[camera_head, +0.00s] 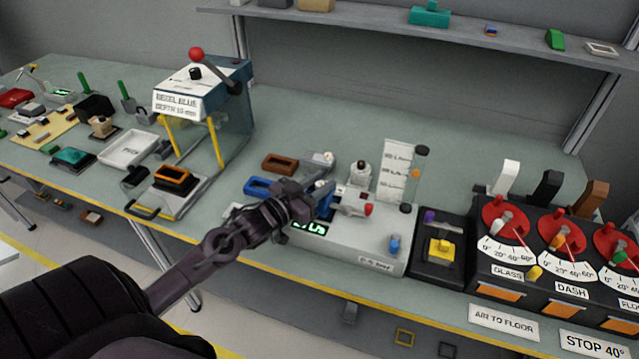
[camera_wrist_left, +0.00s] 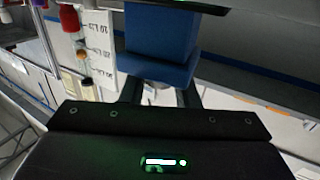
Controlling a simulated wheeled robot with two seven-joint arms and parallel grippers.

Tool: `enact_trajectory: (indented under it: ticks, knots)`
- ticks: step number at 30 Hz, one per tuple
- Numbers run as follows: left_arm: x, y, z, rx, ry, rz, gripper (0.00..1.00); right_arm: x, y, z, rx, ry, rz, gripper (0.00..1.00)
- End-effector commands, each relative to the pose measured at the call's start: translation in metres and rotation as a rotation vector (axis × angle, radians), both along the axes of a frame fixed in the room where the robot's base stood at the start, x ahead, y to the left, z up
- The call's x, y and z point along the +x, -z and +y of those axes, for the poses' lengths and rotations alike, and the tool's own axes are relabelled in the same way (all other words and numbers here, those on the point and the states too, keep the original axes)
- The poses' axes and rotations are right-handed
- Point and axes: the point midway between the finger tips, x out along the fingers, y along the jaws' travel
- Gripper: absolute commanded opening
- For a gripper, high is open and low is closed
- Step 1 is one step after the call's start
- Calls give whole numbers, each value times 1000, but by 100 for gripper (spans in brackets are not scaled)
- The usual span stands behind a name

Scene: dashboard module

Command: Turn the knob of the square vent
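No part is plainly labelled as the square vent. A black panel (camera_head: 438,270) carries a yellow square piece (camera_head: 441,251) with a small purple knob above it. My left gripper (camera_head: 318,203) is over the white instrument box (camera_head: 375,258) in the middle of the bench, apart from that panel. A blue block (camera_wrist_left: 160,45) is at its fingers in the left wrist view and hides their tips. I cannot tell whether the fingers clamp it. My right gripper is in neither view.
Right of the black panel stands a box with red dials (camera_head: 505,218) and upright levers. A white press (camera_head: 190,95) stands at left. The bench (camera_head: 300,120) is clear at the back.

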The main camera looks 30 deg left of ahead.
Motion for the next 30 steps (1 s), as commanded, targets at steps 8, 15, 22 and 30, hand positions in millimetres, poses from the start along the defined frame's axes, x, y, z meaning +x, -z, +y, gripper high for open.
enact_trajectory:
  ticks: [8,15,22,30]
  knots:
    - [0,0,0,0,0,1,41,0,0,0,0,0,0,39]
    - [-10,3,2,-1,0,2,41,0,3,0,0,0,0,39]
    - [-43,4,10,-1,-1,4,41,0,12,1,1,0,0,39]
    - [-72,2,17,0,-1,2,41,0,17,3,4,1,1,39]
